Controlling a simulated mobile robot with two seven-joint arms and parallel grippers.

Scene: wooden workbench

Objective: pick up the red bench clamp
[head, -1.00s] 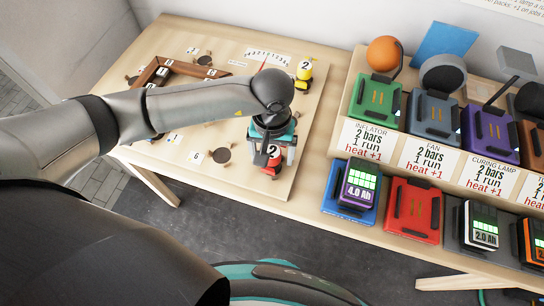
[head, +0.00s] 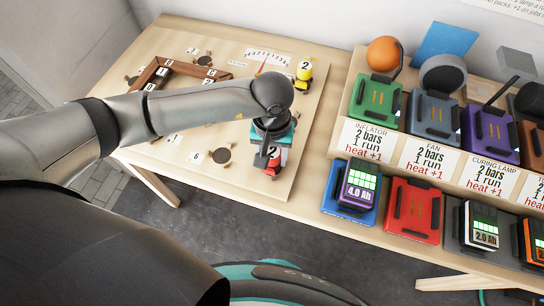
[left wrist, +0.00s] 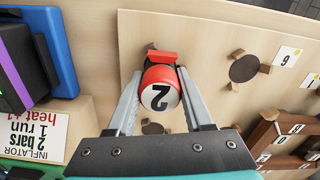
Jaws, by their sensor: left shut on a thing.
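The red bench clamp (head: 272,170) is at the near right part of the pale board on the workbench. In the left wrist view it is a red cylinder with a white cap marked 2 (left wrist: 160,93) and a red block behind it. My left gripper (head: 272,155) reaches down over it, and its two grey fingers (left wrist: 160,85) lie on either side of the cylinder, shut on it. In the head view the gripper hides much of the clamp. I cannot tell whether it is clear of the board. My right gripper is not in view.
A yellow piece marked 2 (head: 304,72) stands farther back on the board (head: 285,185). A brown wooden frame (head: 150,75) lies at the left. Tool docks and battery packs, including a purple one (head: 360,183), fill the right side.

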